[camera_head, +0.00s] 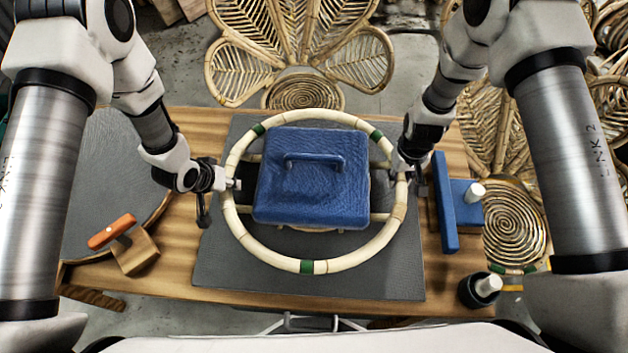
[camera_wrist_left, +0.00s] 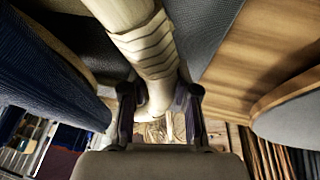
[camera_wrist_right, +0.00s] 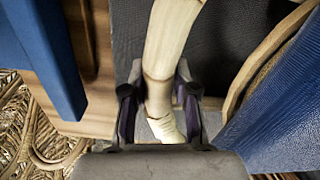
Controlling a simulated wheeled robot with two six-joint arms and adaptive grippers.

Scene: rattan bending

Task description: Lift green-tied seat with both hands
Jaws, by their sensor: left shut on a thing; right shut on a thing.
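The seat is a round pale rattan ring (camera_head: 357,257) with green ties (camera_head: 306,266) at several places on its rim. It lies over the dark grey mat in the middle of the head view. My left gripper (camera_head: 232,184) is shut on the ring's left side; the left wrist view shows the rattan (camera_wrist_left: 140,45) between its fingers. My right gripper (camera_head: 405,172) is shut on the ring's right side, and the right wrist view shows the rattan (camera_wrist_right: 165,50) between its fingers. Whether the ring touches the mat is unclear.
A blue block with a handle (camera_head: 312,185) sits inside the ring. A blue fixture (camera_head: 447,205) stands at the right and an orange-handled tool (camera_head: 112,231) at the left of the wooden table (camera_head: 180,275). Rattan chairs (camera_head: 300,50) stand behind.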

